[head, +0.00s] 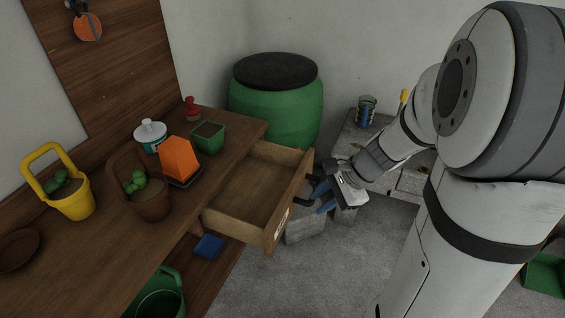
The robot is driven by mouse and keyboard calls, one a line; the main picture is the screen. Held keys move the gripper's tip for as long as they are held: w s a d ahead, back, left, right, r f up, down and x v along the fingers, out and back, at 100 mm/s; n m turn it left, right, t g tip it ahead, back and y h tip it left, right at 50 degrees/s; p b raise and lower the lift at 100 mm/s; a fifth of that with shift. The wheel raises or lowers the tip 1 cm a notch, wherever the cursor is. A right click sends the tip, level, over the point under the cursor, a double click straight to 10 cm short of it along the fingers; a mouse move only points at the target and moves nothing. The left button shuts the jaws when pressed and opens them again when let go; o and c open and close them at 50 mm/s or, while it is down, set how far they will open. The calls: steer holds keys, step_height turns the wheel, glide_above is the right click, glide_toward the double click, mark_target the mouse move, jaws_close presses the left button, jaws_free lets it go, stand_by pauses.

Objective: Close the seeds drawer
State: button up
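The seeds drawer (242,196) is a wooden drawer pulled well out from the right end of the workbench. It looks empty inside. Its front panel (290,199) faces right and carries a dark handle and a pale label, only partly readable from here. My gripper (320,194) is just outside the front panel, at the handle, with blue fingertips pointing left. The two fingertips look spread apart around or beside the handle; I cannot tell whether they touch it.
The wooden workbench (105,217) holds a yellow pot (72,200), a brown pot (150,203), an orange object (179,159) and a green square pot (207,138). A green barrel (275,105) stands behind the drawer. A blue object (208,246) lies below. Grey blocks (305,229) stand beneath the gripper.

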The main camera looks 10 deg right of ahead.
steer(key=w+d+f+m+t+b, duration=0.1)
steer(key=w+d+f+m, duration=0.1)
steer(key=f+m, duration=0.1)
steer(key=w+d+f+m+y+b, duration=0.1)
steer(key=w+f+m, duration=0.1)
steer(key=f, duration=0.3)
steer(key=w+d+f+m+t+b, duration=0.1)
steer(key=w+d+f+m+b, duration=0.1)
steer(key=f+m, duration=0.2)
steer(key=shift+d+f+t+y, duration=0.3)
steer(key=shift+d+f+y, duration=0.1)
steer(key=shift+f, duration=0.1)
jaws_close()
steer(key=x, duration=0.4)
steer(key=a+r+x, duration=0.1)
steer(key=x, duration=0.3)
steer(key=b+x, duration=0.1)
steer(key=x, duration=0.3)
steer(key=shift+w+a+r, duration=0.25)
steer(key=shift+w+r, duration=0.05)
steer(key=shift+r, duration=0.05)
steer(key=shift+w+a, duration=0.3)
steer(key=shift+a, duration=0.15)
